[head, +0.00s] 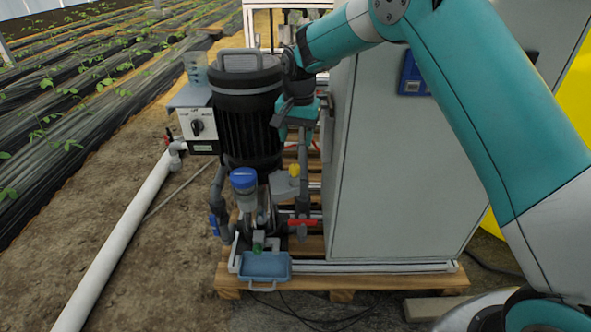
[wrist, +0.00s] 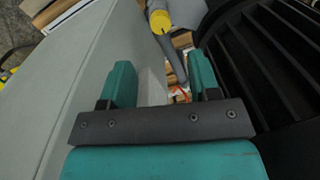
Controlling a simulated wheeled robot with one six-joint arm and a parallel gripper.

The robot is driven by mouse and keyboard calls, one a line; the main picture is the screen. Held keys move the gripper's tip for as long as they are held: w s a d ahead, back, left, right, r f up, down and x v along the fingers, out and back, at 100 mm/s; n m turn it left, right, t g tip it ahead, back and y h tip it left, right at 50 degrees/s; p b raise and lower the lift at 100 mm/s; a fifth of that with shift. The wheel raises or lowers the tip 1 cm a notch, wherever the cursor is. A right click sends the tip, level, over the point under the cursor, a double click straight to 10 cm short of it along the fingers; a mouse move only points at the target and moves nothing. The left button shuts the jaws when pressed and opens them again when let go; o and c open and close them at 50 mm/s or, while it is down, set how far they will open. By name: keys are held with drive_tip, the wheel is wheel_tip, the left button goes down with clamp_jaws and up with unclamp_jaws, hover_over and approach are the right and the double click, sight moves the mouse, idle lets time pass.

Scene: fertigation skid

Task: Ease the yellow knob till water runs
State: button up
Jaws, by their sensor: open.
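The yellow knob (head: 294,169) sits on a grey fitting to the right of the black pump motor, in the head view. It also shows at the top of the wrist view (wrist: 159,20), on a grey pipe, beyond and between my fingers. My gripper (head: 295,136) is above the knob in the head view, pointing down between the motor and the grey cabinet. In the wrist view its two teal fingers (wrist: 160,76) are apart, with nothing between them. The knob is clear of the fingers. I cannot make out any running water.
The black motor (head: 247,125) stands close on the left and the grey cabinet (head: 400,160) close on the right, leaving a narrow gap. A red handle (head: 302,222) and a blue-capped clear bowl (head: 243,180) are lower. A blue tray (head: 265,267) is at the front.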

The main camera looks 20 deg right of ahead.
sight(295, 167)
drive_tip(key=f+b, duration=0.2)
drive_tip(key=f, duration=0.7)
drive_tip(key=shift+a+f, duration=0.15)
drive_tip(key=shift+a, duration=0.05)
drive_tip(key=c, duration=0.9)
